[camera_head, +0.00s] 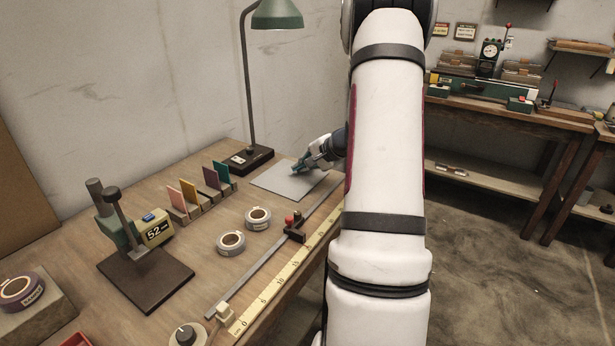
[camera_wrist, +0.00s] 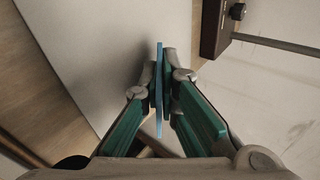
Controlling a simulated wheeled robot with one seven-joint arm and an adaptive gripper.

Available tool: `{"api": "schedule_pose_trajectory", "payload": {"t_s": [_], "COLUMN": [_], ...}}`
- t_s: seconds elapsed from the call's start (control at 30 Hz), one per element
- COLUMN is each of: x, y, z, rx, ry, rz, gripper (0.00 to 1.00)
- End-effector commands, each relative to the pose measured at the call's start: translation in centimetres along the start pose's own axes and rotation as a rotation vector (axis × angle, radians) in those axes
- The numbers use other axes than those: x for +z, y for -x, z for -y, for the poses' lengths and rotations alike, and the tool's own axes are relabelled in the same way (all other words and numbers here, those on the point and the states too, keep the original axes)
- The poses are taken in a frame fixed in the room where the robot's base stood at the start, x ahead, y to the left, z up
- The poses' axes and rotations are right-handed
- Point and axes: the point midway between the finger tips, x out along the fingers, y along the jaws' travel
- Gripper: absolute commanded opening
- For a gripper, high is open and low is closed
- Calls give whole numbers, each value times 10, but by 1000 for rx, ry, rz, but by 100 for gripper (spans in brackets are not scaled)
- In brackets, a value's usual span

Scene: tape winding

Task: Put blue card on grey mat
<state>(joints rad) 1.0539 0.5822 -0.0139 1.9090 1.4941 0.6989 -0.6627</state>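The blue card (camera_wrist: 159,92) is upright and edge-on between the fingertips of my gripper (camera_wrist: 164,78) in the wrist view. My gripper is shut on it. In the head view, my gripper (camera_head: 302,165) is at the far part of the bench, over the grey mat (camera_head: 276,186), and only a little of the card shows there. The grey mat also fills the upper left of the wrist view (camera_wrist: 95,40). I cannot tell whether the card's lower edge touches the mat.
Pink, yellow, purple and green cards stand in slotted holders (camera_head: 181,213) left of the mat. A lamp base (camera_head: 248,158) stands behind the mat. Tape rolls (camera_head: 231,243), a metal rail (camera_head: 262,268) and a yellow ruler (camera_head: 290,270) lie nearer.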

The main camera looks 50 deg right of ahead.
Motion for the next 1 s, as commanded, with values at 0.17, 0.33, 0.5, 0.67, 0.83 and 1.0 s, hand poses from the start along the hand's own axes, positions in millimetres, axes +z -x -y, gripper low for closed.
{"api": "schedule_pose_trajectory", "payload": {"t_s": [0.17,0.33,0.5,0.67,0.83,1.0], "x": [0,0,0,-1,0,-1], "y": [0,0,1,14,33,51], "z": [0,0,0,0,1,1], "rx": [0,0,0,0,0,1], "ry": [0,0,0,0,-1,0], "rz": [0,0,0,-2,-2,-2], "gripper": [10,18,18,18,18,18]}}
